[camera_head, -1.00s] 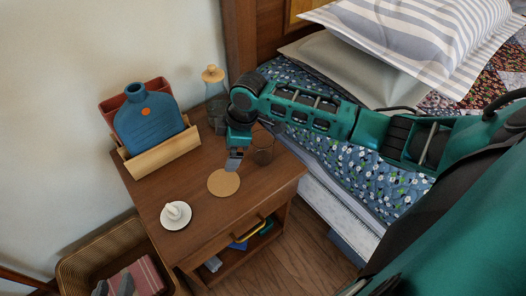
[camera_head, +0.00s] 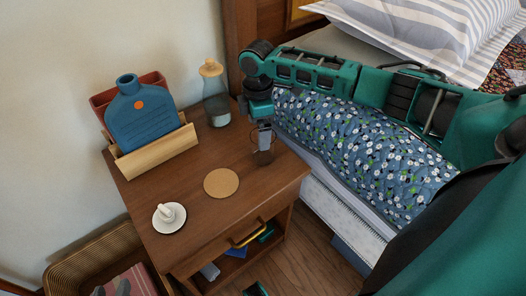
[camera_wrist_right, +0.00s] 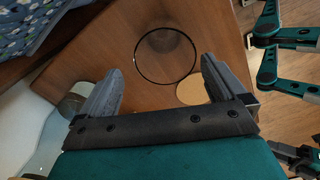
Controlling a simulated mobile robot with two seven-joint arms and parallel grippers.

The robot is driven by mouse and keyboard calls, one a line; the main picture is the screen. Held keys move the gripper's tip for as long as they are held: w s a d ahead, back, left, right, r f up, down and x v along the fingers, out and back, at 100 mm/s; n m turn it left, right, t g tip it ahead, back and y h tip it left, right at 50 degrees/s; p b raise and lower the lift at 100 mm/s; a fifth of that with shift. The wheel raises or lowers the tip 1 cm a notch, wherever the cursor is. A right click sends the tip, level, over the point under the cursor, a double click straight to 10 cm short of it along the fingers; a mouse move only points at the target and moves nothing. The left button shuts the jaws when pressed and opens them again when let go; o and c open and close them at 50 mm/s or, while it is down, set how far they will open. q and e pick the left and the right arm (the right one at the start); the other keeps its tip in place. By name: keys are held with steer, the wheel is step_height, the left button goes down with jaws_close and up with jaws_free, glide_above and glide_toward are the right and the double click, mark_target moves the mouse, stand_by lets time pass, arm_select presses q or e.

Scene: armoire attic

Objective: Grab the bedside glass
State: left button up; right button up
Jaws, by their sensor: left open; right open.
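The bedside glass (camera_head: 264,157) is clear and stands upright near the bed-side edge of the nightstand (camera_head: 200,215). Its round rim shows in the right wrist view (camera_wrist_right: 165,55). My right gripper (camera_head: 263,135) is above the glass in the head view. In the right wrist view its two fingers (camera_wrist_right: 160,65) are spread, with the rim ahead between them; nothing is held and I cannot tell whether they touch the glass. Part of my left gripper (camera_head: 255,289) shows at the bottom edge of the head view; its jaws (camera_wrist_right: 268,55) appear apart and empty at the right wrist view's upper right.
A wicker basket (camera_head: 95,262) is at lower left.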

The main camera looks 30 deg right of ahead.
steer(key=f, duration=0.1)
steer(key=f+b, duration=0.1)
steer(key=f, duration=0.1)
steer(key=s+f+b, duration=0.1)
steer(key=f, duration=0.1)
steer(key=shift+d+f, duration=0.15)
steer(key=shift+d, duration=0.15)
steer(key=c, duration=1.2)
